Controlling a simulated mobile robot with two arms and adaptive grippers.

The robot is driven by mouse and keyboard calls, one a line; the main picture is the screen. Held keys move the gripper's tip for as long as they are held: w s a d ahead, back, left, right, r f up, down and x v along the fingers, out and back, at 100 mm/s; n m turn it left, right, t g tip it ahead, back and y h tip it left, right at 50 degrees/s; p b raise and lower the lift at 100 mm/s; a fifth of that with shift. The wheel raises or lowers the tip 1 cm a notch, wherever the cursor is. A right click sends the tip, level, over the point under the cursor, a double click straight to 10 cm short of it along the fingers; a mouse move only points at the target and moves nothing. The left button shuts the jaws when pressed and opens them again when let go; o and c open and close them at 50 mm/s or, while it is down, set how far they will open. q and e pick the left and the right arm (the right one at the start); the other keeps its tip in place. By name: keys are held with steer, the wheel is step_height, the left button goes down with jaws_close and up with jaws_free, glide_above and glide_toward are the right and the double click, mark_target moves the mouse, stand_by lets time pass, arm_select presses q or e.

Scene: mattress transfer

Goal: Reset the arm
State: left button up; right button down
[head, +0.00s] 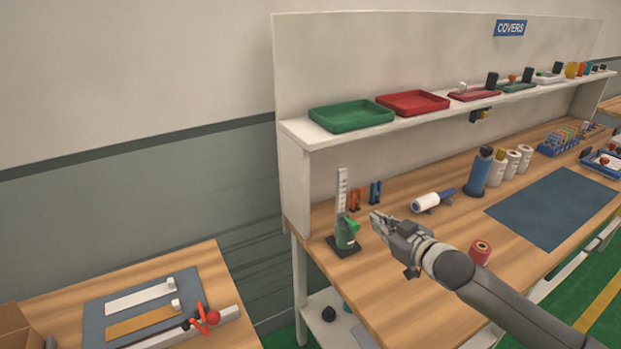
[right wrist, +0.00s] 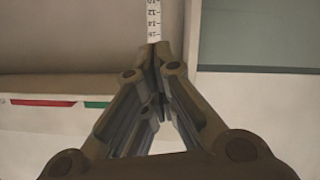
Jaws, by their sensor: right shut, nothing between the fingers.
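My right gripper (head: 377,219) is over the left part of the wooden workbench, its arm coming in from the lower right. Its fingers are shut with nothing between them; the closed fingertips also show in the right wrist view (right wrist: 160,45). The ruler's marked strip shows beyond the fingertips in the right wrist view (right wrist: 154,18). My left gripper is not in view.
The workbench (head: 395,295) holds a white roll (head: 425,202), a red spool (head: 480,252), a blue mat (head: 555,207) and several bottles. A shelf (head: 420,118) with green (head: 350,116) and red (head: 412,103) trays is above. A lower-left table (head: 50,310) carries a grey mat (head: 100,325).

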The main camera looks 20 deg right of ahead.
steer(key=s+a+f+g, duration=0.3)
steer(key=s+a+f, duration=0.3)
steer(key=f, duration=0.3)
steer(key=s+a+f+g, duration=0.4)
steer(key=s+a, duration=0.4)
steer(key=s, duration=0.4)
steer(key=s+a+f+g, duration=0.45)
steer(key=s+a, duration=0.35)
steer(key=s, duration=0.4)
step_height(320, 180, down, 28)
steer(key=s+g+b, duration=0.1)
steer(key=g+b, duration=0.1)
steer(key=s+d+f+b, duration=0.1)
steer(key=s+d+f, duration=0.2)
steer(key=s+f, duration=1.4)
steer(key=shift+g+h+b, duration=0.3)
steer(key=shift+g, duration=0.05)
